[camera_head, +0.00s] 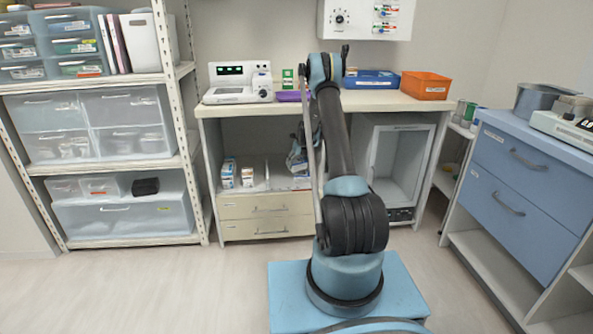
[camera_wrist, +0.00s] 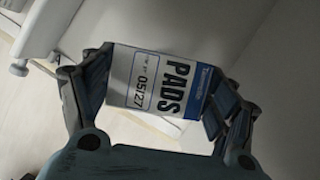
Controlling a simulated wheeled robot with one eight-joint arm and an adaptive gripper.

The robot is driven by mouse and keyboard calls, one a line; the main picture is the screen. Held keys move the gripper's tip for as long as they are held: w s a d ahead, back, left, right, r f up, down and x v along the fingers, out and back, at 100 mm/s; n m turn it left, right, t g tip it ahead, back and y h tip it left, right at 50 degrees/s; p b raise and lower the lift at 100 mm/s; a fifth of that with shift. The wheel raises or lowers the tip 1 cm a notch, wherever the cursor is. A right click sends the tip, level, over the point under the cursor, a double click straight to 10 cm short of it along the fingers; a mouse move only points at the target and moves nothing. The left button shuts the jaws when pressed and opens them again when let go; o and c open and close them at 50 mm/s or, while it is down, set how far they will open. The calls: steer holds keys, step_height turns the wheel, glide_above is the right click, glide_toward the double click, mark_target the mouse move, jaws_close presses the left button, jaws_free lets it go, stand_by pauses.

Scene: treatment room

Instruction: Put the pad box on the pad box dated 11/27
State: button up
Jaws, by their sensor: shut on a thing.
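My gripper (camera_wrist: 158,92) is shut on a white and blue pad box (camera_wrist: 160,82), with dark fingers on both sides of it. The box's label reads PADS and 05/27, and it is tilted in the wrist view. In the head view my gripper (camera_head: 297,160) is inside the open shelf space under the counter; the held box cannot be made out clearly there. A blue and white box (camera_head: 228,172) and a white box with orange (camera_head: 247,177) stand on that shelf to the left. Their dates are too small to read, so I cannot tell which is dated 11/27.
The counter (camera_head: 222,110) above the shelf carries a white device (camera_head: 237,83), a blue case (camera_head: 371,80) and an orange bin (camera_head: 425,86). Drawers (camera_head: 266,207) lie below. An open grey cabinet (camera_head: 393,165) stands right of the shelf.

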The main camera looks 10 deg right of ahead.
mark_target(298, 161)
steer(key=shift+w+a+f, duration=0.15)
steer(key=shift+w+a, duration=0.05)
steer(key=shift+w, duration=0.15)
steer(key=shift+f, duration=1.65)
steer(key=o, duration=1.1)
steer(key=shift+v, duration=3.8)
steer(key=shift+s, duration=0.15)
